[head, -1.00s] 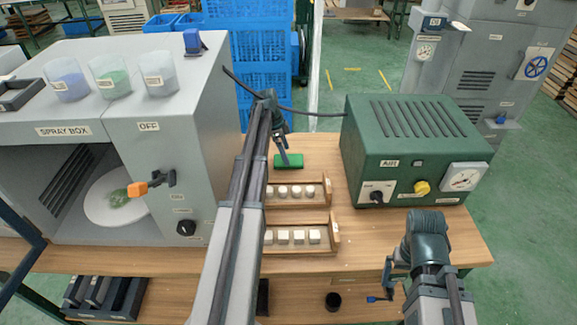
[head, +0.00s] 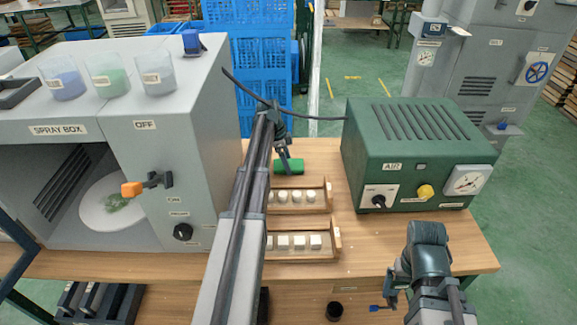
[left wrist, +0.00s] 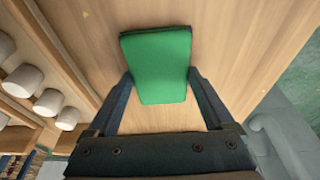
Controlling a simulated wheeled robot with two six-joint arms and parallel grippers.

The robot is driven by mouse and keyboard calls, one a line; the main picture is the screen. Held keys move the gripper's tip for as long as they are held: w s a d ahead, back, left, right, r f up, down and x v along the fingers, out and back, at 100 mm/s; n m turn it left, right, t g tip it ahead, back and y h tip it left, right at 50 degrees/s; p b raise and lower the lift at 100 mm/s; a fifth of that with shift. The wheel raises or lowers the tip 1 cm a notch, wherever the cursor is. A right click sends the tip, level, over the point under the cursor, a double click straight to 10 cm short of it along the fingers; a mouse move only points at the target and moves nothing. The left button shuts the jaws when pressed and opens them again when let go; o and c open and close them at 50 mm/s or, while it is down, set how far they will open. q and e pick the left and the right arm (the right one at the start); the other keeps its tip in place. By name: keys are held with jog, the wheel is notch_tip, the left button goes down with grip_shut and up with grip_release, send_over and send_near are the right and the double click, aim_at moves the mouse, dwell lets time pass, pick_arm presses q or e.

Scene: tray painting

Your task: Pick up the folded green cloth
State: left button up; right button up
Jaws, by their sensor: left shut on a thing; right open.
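The folded green cloth (head: 289,167) is at the back of the table, between the spray box and the green air unit. In the left wrist view the cloth (left wrist: 160,62) sits between the two fingers of my left gripper (left wrist: 160,85), which touch its sides. My left gripper (head: 285,165) is shut on the cloth. Part of the cloth is hidden by the gripper in the head view. I cannot tell whether the cloth is clear of the table. My right gripper (head: 385,298) is open and empty at the table's front right.
Two wooden racks (head: 330,196) with small white blocks lie in front of the cloth. The grey spray box (head: 205,120) stands left, the green air unit (head: 415,150) right. A dark hose (head: 300,116) runs behind the cloth.

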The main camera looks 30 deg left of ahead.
pick_arm(q)
jog(key=shift+r, duration=0.15)
notch_tip(320, 180, up, 10)
jog(key=p, duration=1)
notch_tip(320, 180, down, 10)
jog(key=b, duration=1)
